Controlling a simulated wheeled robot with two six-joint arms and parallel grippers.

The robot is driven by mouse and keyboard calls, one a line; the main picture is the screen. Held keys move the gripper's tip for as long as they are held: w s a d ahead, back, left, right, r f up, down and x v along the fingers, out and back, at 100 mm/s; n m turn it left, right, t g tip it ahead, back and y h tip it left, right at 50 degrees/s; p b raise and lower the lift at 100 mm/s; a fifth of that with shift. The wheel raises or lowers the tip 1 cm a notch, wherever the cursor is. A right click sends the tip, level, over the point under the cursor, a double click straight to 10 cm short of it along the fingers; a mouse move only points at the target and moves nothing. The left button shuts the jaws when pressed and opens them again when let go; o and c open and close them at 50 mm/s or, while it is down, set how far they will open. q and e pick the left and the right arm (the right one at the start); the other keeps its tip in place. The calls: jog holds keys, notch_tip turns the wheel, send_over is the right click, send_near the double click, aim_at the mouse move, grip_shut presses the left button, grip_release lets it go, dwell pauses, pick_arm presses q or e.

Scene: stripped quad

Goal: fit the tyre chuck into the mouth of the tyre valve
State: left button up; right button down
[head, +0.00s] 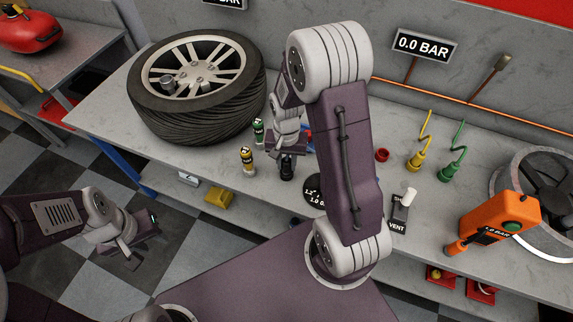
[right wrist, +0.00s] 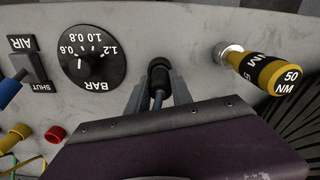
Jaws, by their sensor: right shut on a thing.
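My right gripper (head: 287,157) reaches down to the bench top. It is shut on a small black-headed piece with a grey-blue stem (right wrist: 158,85), which looks like the tyre chuck; its dark end also shows below the jaws in the head view (head: 287,172). The tyre (head: 195,125) lies flat on the bench, left of my right gripper and apart from it. Small metal parts stand up on its wheel (head: 195,62), but I cannot tell which is the valve. My left gripper (head: 135,250) hangs over the floor at lower left, and its jaw opening is unclear.
A BAR dial (right wrist: 90,55) and an AIR/SHUT switch (right wrist: 30,65) lie on the other side. Yellow (head: 416,160) and green (head: 448,170) fittings and an orange gauge (head: 497,225) are further right.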

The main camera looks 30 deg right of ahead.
aim_at(288, 161)
jog(key=r, duration=0.3)
jog(key=shift+s+d+r, duration=0.1)
jog(key=shift+d+r, duration=0.1)
jog(key=s+d+r, duration=0.6)
jog(key=d, duration=0.3)
jog(key=shift+s+r+p, duration=0.2)
jog(key=shift+s+p, duration=0.15)
jog(key=shift+d, duration=0.1)
